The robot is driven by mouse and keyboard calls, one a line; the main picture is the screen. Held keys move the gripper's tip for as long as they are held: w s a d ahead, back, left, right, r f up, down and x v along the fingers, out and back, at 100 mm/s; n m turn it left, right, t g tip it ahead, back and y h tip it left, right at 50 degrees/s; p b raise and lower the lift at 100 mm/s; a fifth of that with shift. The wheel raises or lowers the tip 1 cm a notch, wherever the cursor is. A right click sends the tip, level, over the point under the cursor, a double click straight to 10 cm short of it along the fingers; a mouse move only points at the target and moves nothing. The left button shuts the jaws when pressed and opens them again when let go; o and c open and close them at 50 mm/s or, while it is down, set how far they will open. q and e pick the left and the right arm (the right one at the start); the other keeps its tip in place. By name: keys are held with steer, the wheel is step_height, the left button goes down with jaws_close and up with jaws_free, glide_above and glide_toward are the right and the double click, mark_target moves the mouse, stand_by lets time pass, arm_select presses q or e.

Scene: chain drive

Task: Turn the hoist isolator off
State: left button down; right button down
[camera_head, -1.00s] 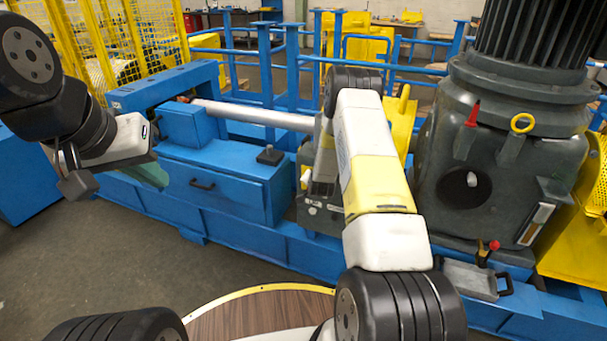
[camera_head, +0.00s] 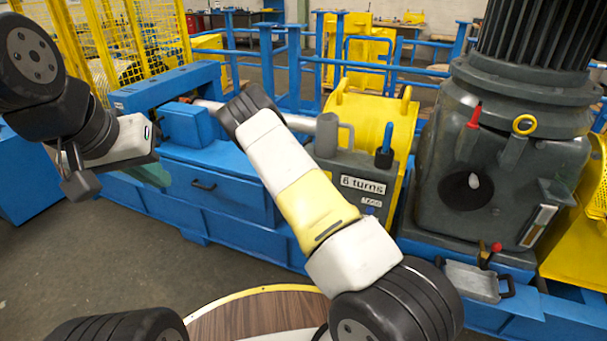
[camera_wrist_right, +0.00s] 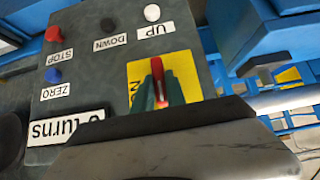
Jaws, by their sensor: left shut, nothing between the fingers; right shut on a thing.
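The hoist isolator is a red handle (camera_wrist_right: 157,68) on a yellow plate (camera_wrist_right: 183,64) on a grey control box, seen in the right wrist view. My right gripper (camera_wrist_right: 159,92) has its green fingers shut on this handle, one on each side. The plate's lettering is mostly covered, so the switch position cannot be read. In the head view my forearm hides the handle and right gripper. My left gripper (camera_head: 80,184) is shut and empty at the left, in front of the blue frame and away from the box.
The panel also has a red STOP button (camera_wrist_right: 54,33), a black DOWN button (camera_wrist_right: 107,24), a white UP button (camera_wrist_right: 152,12) and a blue ZERO button (camera_wrist_right: 54,75). The "6 turns" display (camera_head: 362,186) faces me. A large grey motor housing (camera_head: 500,190) stands to the right.

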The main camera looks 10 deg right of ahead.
stand_by(0.3)
steer(key=c, duration=1.4)
jaws_free()
steer(key=shift+o, duration=0.2)
steer(key=v, duration=0.7)
steer(key=shift+s+a+r, duration=0.15)
steer(key=shift+s+r, duration=0.1)
